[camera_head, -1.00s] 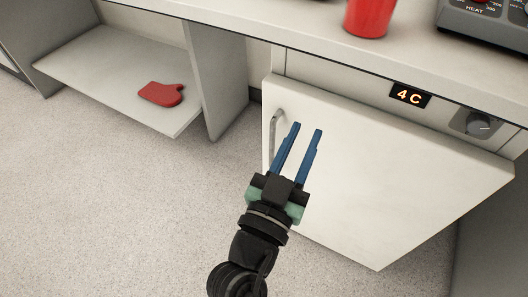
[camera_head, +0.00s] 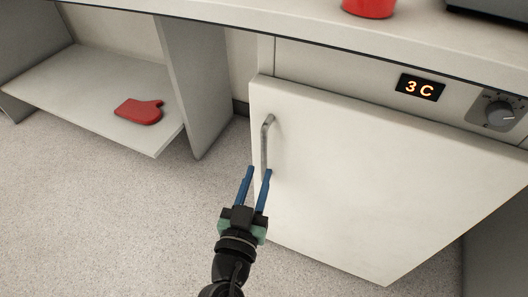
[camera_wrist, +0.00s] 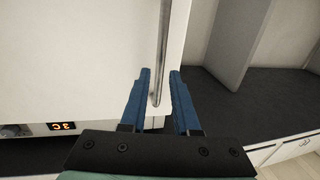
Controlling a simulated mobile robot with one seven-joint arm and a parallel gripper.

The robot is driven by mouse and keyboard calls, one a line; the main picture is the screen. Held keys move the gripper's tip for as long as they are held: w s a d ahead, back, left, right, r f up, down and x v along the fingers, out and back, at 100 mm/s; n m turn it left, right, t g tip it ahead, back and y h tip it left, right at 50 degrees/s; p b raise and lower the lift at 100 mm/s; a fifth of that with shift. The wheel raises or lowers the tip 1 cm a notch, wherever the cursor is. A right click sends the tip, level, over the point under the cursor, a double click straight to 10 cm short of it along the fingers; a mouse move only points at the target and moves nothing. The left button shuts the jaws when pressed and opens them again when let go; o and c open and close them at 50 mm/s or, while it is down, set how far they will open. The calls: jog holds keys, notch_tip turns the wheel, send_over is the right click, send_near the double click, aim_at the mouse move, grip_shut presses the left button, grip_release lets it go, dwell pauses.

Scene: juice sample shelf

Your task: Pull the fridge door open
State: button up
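The white fridge door (camera_head: 375,180) fills the right of the head view, with a thin grey bar handle (camera_head: 266,140) upright near its left edge. I cannot tell whether the door is fully closed or slightly ajar. My gripper (camera_head: 259,171) has two blue fingers, open and apart, with the tips near the handle's lower end. In the wrist view, the handle (camera_wrist: 163,45) runs between the two fingertips of my gripper (camera_wrist: 160,71). No grip shows on it, and how deep it sits between the fingers is unclear.
A display (camera_head: 419,87) reading 3C and a knob (camera_head: 499,113) sit above the door. A red mitt (camera_head: 139,111) lies on the low shelf (camera_head: 70,90) at left. A red cup (camera_head: 369,6) stands on the counter (camera_head: 300,32). The floor (camera_head: 110,220) in front is clear.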

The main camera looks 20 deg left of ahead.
aim_at(264, 159)
jog(key=shift+w+a, duration=0.15)
jog(key=shift+w, duration=0.85)
jog(key=shift+w+a, duration=0.2)
jog(key=shift+w, duration=0.8)
jog(key=shift+w+a, duration=0.15)
jog(key=shift+w, duration=0.85)
grip_shut()
